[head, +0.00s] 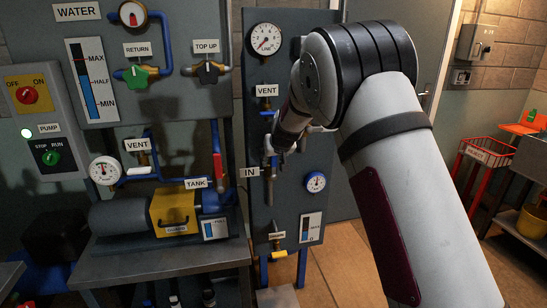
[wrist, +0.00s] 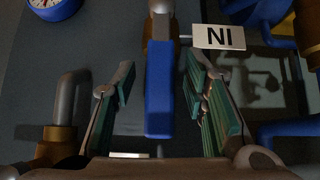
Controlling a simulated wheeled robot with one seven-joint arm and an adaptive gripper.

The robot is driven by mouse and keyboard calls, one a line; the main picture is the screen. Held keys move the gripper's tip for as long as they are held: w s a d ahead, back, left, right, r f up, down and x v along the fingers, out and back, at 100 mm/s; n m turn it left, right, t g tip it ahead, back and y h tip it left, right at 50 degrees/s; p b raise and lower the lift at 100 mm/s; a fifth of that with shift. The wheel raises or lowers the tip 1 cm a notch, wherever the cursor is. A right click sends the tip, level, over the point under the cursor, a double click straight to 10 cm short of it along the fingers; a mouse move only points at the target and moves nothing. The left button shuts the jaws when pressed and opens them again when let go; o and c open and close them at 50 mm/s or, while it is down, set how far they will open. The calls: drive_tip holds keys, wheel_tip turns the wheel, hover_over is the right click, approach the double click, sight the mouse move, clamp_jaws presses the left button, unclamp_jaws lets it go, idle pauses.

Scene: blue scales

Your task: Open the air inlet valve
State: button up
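The blue lever handle (wrist: 159,95) of the inlet valve points down the wrist view from a metal fitting (wrist: 160,22) at the top. The "IN" label (wrist: 219,37) appears upside down beside it. My gripper (wrist: 158,88) is open, with one green-padded finger on each side of the lever and a visible gap on both sides. In the head view my gripper (head: 270,160) is at the panel, just right of the "IN" label (head: 250,172). My arm and gripper hide the lever there.
A pipe elbow with a brass fitting (wrist: 62,135) stands left of my gripper in the wrist view. A round gauge (head: 316,183) and a level window (head: 311,228) sit lower on the panel. A red-handled valve (head: 218,166) is left of the panel.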

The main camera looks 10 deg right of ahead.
drive_tip(key=v, duration=1.2)
drive_tip(key=s+d+r+g+p, duration=0.1)
drive_tip(key=s+r, duration=0.2)
drive_tip(key=s, duration=0.9)
drive_tip(key=s+d+r+g+p, duration=0.1)
drive_tip(key=s+d+r+p, duration=0.15)
drive_tip(key=s, duration=1.05)
drive_tip(key=s+d+r+g+p, duration=0.15)
drive_tip(key=s+r, duration=0.25)
drive_tip(key=s, duration=0.8)
drive_tip(key=s+f+g, duration=0.1)
drive_tip(key=s+f, duration=0.1)
drive_tip(key=s, duration=1)
drive_tip(key=shift+s+d+f+m, duration=0.3)
drive_tip(key=shift+d+m, duration=0.1)
